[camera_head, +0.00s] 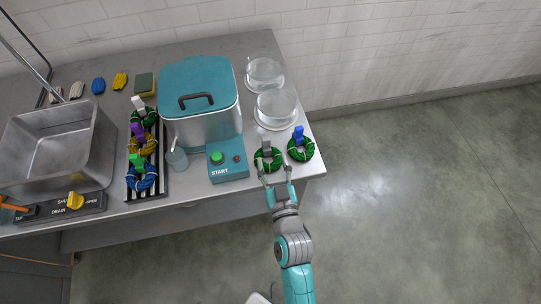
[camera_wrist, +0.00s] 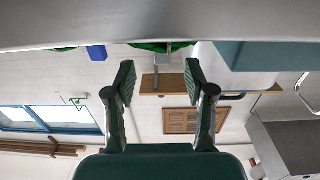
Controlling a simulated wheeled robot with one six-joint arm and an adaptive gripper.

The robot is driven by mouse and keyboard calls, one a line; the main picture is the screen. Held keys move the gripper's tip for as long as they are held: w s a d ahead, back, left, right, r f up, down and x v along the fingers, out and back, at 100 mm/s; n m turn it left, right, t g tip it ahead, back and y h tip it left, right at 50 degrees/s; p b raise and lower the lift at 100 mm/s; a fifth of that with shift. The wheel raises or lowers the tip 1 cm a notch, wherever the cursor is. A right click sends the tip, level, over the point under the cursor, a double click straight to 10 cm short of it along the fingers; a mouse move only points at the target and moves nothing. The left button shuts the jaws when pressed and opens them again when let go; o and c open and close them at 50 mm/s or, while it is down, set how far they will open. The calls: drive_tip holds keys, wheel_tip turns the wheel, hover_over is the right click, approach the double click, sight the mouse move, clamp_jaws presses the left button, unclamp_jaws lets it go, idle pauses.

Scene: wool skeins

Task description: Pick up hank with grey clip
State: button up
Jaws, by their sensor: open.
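The green hank with the grey clip (camera_head: 266,161) lies near the front edge of the counter, its grey clip (camera_head: 266,145) standing up at its far side. My gripper (camera_head: 275,171) is open and empty at the near side of this hank; whether it touches the wool cannot be told. In the wrist view, which looks upside down, the open fingers (camera_wrist: 160,78) stand apart on either side of the grey clip (camera_wrist: 163,55), which lies beyond them. Green wool (camera_wrist: 165,46) shows only as a strip at the top, mostly hidden.
A second green hank (camera_head: 302,151) with a blue clip (camera_head: 298,134) lies close on the right. The START box (camera_head: 229,172) is on the left. Glass bowls (camera_head: 276,106) stand behind. More clipped hanks lie on a striped rack (camera_head: 158,184) beside the sink (camera_head: 57,145).

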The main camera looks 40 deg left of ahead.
sight(267, 146)
drive_tip(key=shift+x, duration=3)
drive_tip(key=shift+s+a+f, duration=0.1)
drive_tip(key=shift+f, duration=0.05)
clamp_jaws()
